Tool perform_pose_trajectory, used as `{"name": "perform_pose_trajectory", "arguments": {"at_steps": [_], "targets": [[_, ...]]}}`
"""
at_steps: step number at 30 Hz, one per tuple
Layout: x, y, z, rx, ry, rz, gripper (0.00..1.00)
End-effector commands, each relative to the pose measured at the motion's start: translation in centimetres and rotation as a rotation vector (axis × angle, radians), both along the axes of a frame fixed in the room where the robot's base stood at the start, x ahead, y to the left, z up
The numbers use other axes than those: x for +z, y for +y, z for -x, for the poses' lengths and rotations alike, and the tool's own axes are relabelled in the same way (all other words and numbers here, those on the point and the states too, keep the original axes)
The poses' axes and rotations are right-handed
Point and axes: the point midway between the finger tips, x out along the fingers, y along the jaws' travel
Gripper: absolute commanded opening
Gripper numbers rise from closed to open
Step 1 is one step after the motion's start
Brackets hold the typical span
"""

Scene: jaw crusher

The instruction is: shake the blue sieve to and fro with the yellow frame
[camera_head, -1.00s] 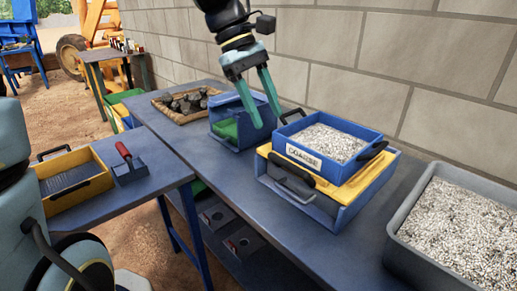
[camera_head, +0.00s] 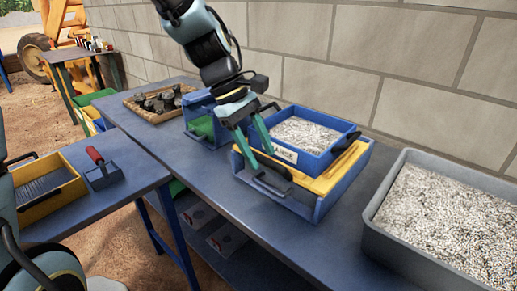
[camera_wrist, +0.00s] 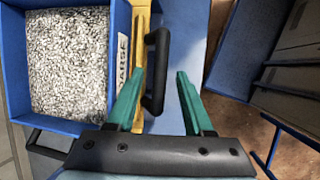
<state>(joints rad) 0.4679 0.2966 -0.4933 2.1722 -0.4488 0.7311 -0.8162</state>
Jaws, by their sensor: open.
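The blue sieve (camera_head: 305,150), labelled COARSE and full of pale gravel, sits on a yellow frame (camera_head: 330,181). The frame lies on top of a blue box (camera_head: 318,210). A dark handle (camera_head: 270,178) stands out at the frame's front; it also shows in the wrist view (camera_wrist: 157,72). My gripper (camera_head: 256,152) is open at the frame's front, pointing down beside the sieve. In the wrist view my gripper (camera_wrist: 158,85) has its green fingers on either side of the handle, with gaps visible; I cannot tell whether it is low enough to enclose it.
A grey bin of gravel (camera_head: 372,223) stands at right. A blue box with green inside (camera_head: 198,124) and a tray of dark rocks (camera_head: 156,103) are behind. A side table at left holds a yellow-framed tray (camera_head: 60,198) and a red-handled tool (camera_head: 96,156). The wall is close behind.

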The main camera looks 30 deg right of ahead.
Motion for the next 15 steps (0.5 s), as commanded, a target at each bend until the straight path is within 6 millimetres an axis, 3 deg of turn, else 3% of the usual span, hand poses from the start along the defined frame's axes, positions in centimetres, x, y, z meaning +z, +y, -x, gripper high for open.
{"name": "perform_pose_trajectory", "arguments": {"at_steps": [4,15], "targets": [[0.00,0.01,0.00,0.000,0.000,0.000,0.52],[0.02,0.02,-0.03,0.000,0.000,0.000,0.10]]}}
